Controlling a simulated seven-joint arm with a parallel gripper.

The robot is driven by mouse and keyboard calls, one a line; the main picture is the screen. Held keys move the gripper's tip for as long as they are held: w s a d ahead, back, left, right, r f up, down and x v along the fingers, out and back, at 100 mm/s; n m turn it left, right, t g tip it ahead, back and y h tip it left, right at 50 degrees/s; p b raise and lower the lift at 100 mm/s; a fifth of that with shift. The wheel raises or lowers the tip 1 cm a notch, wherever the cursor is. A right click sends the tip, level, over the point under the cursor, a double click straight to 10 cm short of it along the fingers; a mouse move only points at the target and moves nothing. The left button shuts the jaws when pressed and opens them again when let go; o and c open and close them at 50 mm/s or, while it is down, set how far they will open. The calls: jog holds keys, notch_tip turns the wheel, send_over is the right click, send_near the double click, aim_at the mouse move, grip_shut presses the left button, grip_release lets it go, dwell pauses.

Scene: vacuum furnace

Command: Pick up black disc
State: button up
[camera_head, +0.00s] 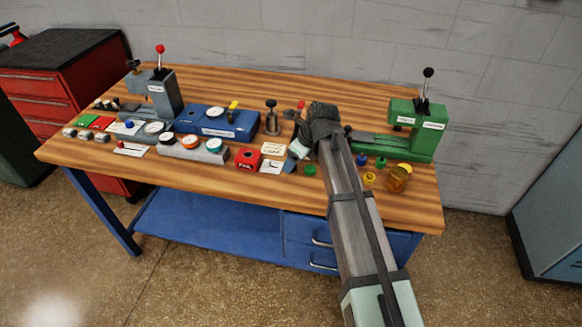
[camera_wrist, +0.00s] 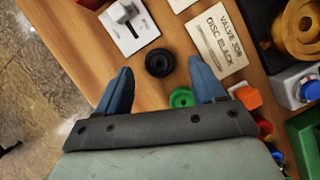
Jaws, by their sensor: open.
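The black disc (camera_wrist: 159,62), a small ring with a central hole, lies on the wooden bench top in the wrist view. My gripper (camera_wrist: 160,68) is open, with its blue fingertips on either side of the disc in that picture and nothing held. Contact with the disc or the bench cannot be made out. A green disc (camera_wrist: 181,97) lies just below and right of the black one, nearer the gripper's base; it also shows in the head view (camera_head: 310,170). I cannot make out the black disc in the head view, where my arm covers part of the bench.
A card (camera_wrist: 217,42) reading "VALVE", "DISC BLACK" lies right of the black disc. A white switch plate (camera_wrist: 129,25) is at upper left. An orange part (camera_wrist: 246,96) lies beside the right finger. A green press (camera_head: 408,135) stands at the bench's right end.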

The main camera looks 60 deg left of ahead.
jog(key=shift+x, duration=1.05)
jog(key=shift+r, duration=0.1)
jog(key=shift+c, duration=0.2)
jog(key=c, duration=1.1)
